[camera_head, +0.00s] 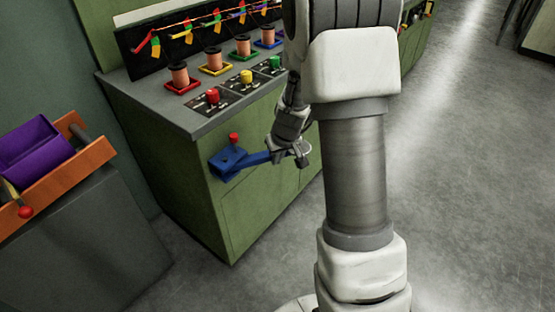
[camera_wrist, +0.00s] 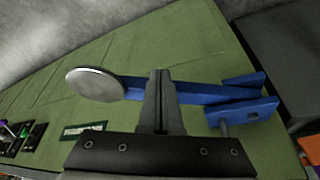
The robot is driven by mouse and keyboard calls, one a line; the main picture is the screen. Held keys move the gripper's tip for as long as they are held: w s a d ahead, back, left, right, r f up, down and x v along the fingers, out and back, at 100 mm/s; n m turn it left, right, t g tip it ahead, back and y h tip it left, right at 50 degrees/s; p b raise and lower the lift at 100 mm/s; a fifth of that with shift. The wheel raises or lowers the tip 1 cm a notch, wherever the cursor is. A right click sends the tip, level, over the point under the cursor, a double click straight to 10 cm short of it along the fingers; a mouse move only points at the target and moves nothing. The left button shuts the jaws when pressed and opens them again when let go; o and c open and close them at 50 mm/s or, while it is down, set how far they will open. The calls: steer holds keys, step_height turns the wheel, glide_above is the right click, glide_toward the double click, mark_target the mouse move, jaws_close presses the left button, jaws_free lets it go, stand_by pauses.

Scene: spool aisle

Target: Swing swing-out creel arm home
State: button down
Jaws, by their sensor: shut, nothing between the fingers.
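The blue swing-out creel arm (camera_head: 257,158) is hinged at a blue bracket (camera_head: 227,163) on the green cabinet's face. A red knob (camera_head: 233,139) stands above the bracket. In the wrist view the blue arm (camera_wrist: 200,93) runs across the picture, from the bracket (camera_wrist: 243,112) at the right to a round silver disc (camera_wrist: 95,84) at its free end. My gripper (camera_head: 300,154) is beside the arm's free end in the head view. In the wrist view its fingers (camera_wrist: 159,76) are shut, empty, and overlap the arm near the disc. I cannot tell whether they touch it.
The green cabinet (camera_head: 240,208) carries several spools on coloured trays and coloured knobs on its top. An orange tray (camera_head: 82,163) with a purple bin (camera_head: 36,152) stands on a grey block at the left. Open grey floor (camera_head: 460,160) lies at the right.

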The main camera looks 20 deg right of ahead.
steer(key=shift+n, duration=0.7)
steer(key=w, duration=0.1)
steer(key=w+b, duration=0.2)
steer(key=w, duration=0.1)
steer(key=shift+d+f, duration=0.1)
steer(key=shift+d, duration=0.15)
steer(key=shift+w+a+n+y+b, duration=0.25)
steer(key=shift+w+n, duration=0.15)
steer(key=shift+w, duration=0.5)
steer(key=shift+w+a+n+y+b, duration=0.1)
steer(key=shift+w+n+y, duration=0.25)
steer(key=shift+w, duration=0.55)
steer(key=shift+s, duration=0.1)
